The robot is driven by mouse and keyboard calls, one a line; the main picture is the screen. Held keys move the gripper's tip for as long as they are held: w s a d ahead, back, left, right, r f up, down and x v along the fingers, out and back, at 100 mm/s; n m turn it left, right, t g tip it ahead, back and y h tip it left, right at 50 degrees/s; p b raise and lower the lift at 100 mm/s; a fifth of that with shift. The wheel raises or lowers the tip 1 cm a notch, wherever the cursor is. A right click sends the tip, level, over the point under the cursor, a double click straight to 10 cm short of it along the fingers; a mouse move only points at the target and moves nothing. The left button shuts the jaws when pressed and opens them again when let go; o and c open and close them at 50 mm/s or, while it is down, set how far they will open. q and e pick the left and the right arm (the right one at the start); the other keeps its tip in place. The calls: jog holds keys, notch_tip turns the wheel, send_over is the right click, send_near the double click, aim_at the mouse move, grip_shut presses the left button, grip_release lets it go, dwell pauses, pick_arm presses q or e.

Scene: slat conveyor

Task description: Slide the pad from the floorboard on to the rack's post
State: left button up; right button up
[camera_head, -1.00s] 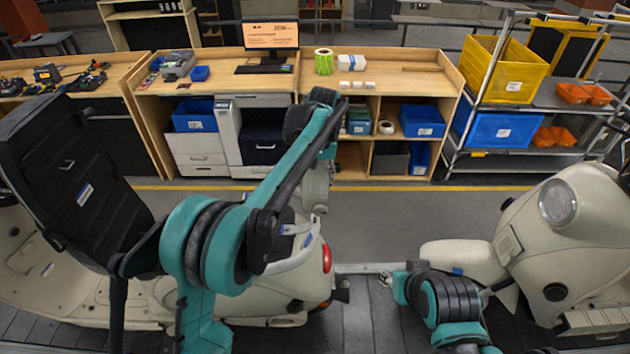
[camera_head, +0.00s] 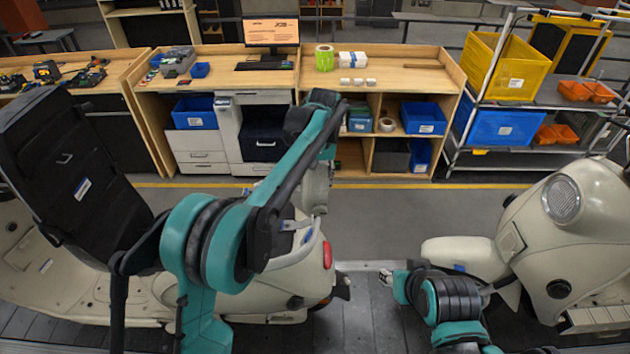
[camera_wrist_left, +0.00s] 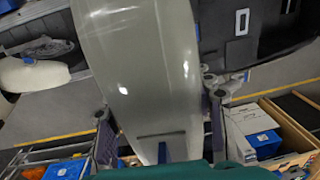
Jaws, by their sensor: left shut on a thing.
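In the left wrist view, my left gripper (camera_wrist_left: 158,108) has its fingers on either side of a long, pale, rounded body with a dark slot, apparently the pad (camera_wrist_left: 145,60), and is shut on it. In the head view, my left arm and wrist cover most of this hold, above the rear of the left cream scooter (camera_head: 290,285). I cannot make out the pad's lower end or the rack's post there. The left scooter's floorboard (camera_head: 62,295) shows at the lower left.
A black panel (camera_head: 75,180) with a label stands at the left, beside my left arm. A second cream scooter (camera_head: 585,225) stands at the right. The bench (camera_head: 225,75) and wheeled shelf (camera_head: 535,95) are behind, past a clear floor strip.

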pick_arm(q)
jog(key=shift+f, duration=0.35)
dwell(0.3)
jog(key=shift+a+f+b, duration=0.15)
jog(key=shift+f+b, duration=1.1)
jog(key=shift+f, duration=0.2)
jog(key=o, duration=1.5)
jog(key=shift+r, duration=0.1)
